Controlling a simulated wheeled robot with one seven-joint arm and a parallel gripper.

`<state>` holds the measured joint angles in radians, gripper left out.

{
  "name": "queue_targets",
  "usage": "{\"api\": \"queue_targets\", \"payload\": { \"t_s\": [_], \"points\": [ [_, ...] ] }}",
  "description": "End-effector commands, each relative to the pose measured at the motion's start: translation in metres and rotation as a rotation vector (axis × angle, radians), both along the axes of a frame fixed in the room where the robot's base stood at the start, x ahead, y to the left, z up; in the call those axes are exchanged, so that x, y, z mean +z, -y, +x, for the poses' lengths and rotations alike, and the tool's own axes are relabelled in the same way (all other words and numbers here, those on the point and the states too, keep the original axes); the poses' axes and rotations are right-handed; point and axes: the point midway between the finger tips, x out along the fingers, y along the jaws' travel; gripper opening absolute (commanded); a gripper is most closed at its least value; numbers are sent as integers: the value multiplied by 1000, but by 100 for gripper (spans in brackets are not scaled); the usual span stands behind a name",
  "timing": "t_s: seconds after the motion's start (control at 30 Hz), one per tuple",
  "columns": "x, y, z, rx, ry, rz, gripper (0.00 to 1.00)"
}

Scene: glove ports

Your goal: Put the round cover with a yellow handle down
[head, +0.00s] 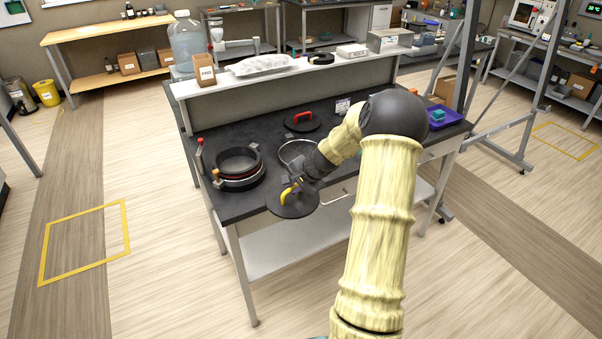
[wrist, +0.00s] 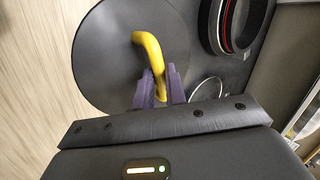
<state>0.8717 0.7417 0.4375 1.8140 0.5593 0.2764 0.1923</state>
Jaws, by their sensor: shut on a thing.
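The round cover (head: 296,205) is a dark disc with a yellow handle (head: 287,192). It is at the front edge of the black bench top (head: 228,205), partly over the edge in the head view. In the wrist view the cover (wrist: 105,60) fills the upper left, with floor beside it. My gripper (wrist: 158,88) is shut on the yellow handle (wrist: 150,55). Whether the cover touches the bench cannot be told. A second round cover with a red handle (head: 302,121) lies farther back on the bench.
A black ring-shaped port (head: 238,165) with clamps stands at the bench's left; it also shows in the wrist view (wrist: 232,25). A thin metal ring (head: 284,148) lies behind my gripper. A purple tray (head: 443,118) is at the right. A raised shelf (head: 290,72) runs along the back.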

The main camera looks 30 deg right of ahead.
Motion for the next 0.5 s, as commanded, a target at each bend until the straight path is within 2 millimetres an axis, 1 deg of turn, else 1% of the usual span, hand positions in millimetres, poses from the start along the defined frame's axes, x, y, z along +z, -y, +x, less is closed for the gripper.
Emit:
{"api": "queue_targets", "payload": {
  "t_s": [0.17, 0.4, 0.5],
  "points": [
    [-39, -50, -19, 258, -1, 12, 0],
    [-101, -134, -50, 709, 2, 9, 0],
    [-123, -163, -62, 868, 2, 7, 0]
  ]
}}
